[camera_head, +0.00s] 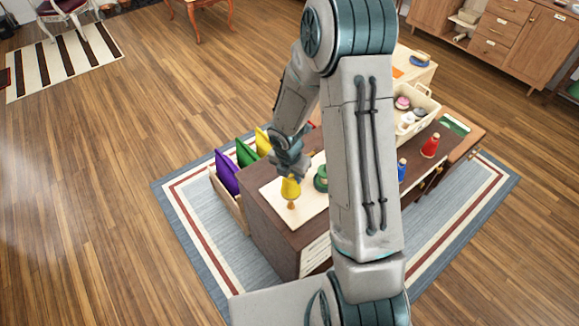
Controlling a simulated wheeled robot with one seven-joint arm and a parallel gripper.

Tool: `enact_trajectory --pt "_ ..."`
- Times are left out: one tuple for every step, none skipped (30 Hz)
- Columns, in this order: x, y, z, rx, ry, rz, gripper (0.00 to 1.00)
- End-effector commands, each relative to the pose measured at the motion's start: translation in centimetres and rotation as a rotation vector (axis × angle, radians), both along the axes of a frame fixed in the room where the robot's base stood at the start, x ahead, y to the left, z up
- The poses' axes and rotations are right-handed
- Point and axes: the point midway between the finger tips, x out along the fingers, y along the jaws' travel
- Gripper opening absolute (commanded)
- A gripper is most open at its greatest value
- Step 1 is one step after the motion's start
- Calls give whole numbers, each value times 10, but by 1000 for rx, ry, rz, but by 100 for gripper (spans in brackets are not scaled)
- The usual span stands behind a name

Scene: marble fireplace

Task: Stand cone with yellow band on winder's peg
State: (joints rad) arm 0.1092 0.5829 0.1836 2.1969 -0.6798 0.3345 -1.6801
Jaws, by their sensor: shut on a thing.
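A small yellow cone (290,188) is in my gripper (290,174), which is shut on its upper part near the left end of the dark brown table. A small brown piece (291,204) shows directly under the cone. I cannot tell whether it is the cone's base or a peg, or whether the cone touches the pale board (312,206) there. A green round object (321,179) stands just right of the cone, partly hidden by my arm. I cannot make out the winder's peg or a band on the cone at this size.
A red cone (430,146) and a blue one (402,170) stand on the table right of my arm. A cream basket (426,103) with several spools is behind them. Purple (227,173), green (246,152) and yellow (263,141) pieces stand in a wooden rack at left. My arm hides the table's middle.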

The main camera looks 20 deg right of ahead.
Motion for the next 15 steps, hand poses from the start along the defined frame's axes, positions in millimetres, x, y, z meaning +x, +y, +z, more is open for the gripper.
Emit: enact_trajectory --pt "0 0 -2 0 0 1 7" --pt "0 1 -3 0 0 1 7" --pt "0 0 -5 0 0 1 7" --pt "0 0 -6 0 0 0 7" --pt "0 0 -8 0 0 0 7" --pt "0 0 -10 0 0 0 7" --pt "0 0 -12 0 0 -1 7" --pt "0 0 -13 0 0 -1 7" --pt "0 -1 -16 0 0 -2 7" --pt "0 -1 -18 0 0 -2 7" --pt "0 -1 -20 0 0 -2 7" --pt "0 -1 -22 0 0 -3 7" --pt "0 -1 -24 0 0 -3 7" --pt "0 -1 -26 0 0 -3 7" --pt "0 -1 -28 0 0 -3 7"
